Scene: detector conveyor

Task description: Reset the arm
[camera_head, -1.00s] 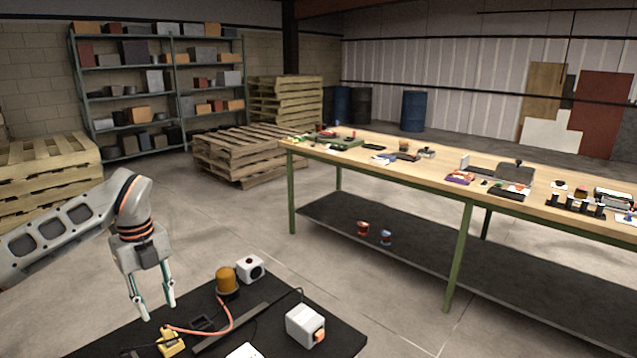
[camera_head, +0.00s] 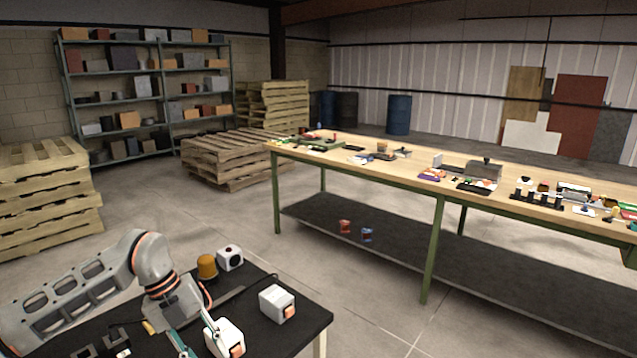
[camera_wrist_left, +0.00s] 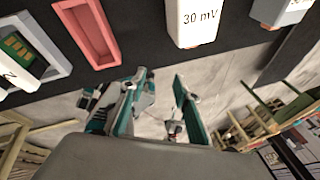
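My left arm comes in from the left in the head view. My left gripper (camera_head: 196,347) points down over the near black table, close to a white box with an orange end (camera_head: 225,338). Its teal fingers are apart. In the left wrist view the left gripper (camera_wrist_left: 157,100) shows a clear gap between its fingers, with only floor behind it. My right arm and gripper are not in view.
The black table (camera_head: 300,332) also bears an amber lamp (camera_head: 207,267), a white box with a black dial (camera_head: 230,257) and another white box (camera_head: 277,303). The wrist view shows a "30 mV" block (camera_wrist_left: 195,22) and a pink tray (camera_wrist_left: 88,35). A long workbench (camera_head: 400,185) stands beyond.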

